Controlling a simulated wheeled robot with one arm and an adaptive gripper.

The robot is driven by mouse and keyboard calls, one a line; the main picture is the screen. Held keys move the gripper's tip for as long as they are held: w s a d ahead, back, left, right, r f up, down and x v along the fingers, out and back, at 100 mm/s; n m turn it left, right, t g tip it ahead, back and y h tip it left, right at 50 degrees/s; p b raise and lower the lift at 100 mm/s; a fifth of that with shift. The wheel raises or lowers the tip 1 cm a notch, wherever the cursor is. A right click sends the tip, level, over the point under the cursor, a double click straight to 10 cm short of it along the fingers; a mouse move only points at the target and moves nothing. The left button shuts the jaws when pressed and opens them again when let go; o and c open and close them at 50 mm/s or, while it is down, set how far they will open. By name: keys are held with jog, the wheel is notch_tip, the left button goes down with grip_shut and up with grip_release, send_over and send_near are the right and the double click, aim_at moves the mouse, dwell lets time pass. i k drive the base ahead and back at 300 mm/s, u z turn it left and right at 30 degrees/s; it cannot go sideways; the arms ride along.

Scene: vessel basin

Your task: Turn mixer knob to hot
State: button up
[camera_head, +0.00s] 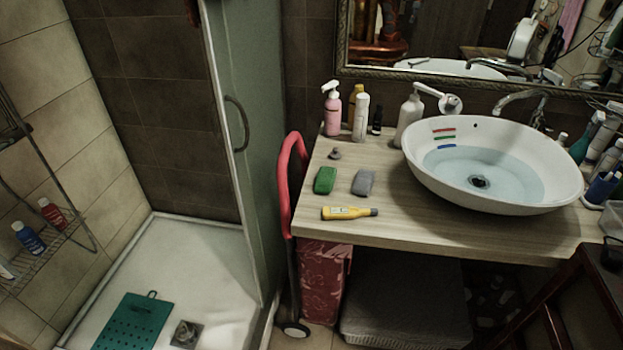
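The white oval basin (412,160) stands on the wooden counter and holds clear bluish water over a dark drain. Red, green and blue marks show on its inner wall. A chrome tap (524,97) rises behind the basin's right side, with its spout reaching left over the rim. A white lever-like part with a round end (450,104) shows behind the basin's left rim. I cannot tell for certain which part is the mixer knob, or which way it is turned. My gripper is not in view.
The counter (390,221) bears a green sponge (325,180), a grey block (363,183), a yellow tube (348,212) and several bottles. More bottles crowd the right end. A dark wooden chair (575,285) is at lower right. A red-handled cart (285,190) stands left of the counter, beside the shower.

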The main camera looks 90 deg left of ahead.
aim_at(453, 103)
jog(key=u, duration=2.85)
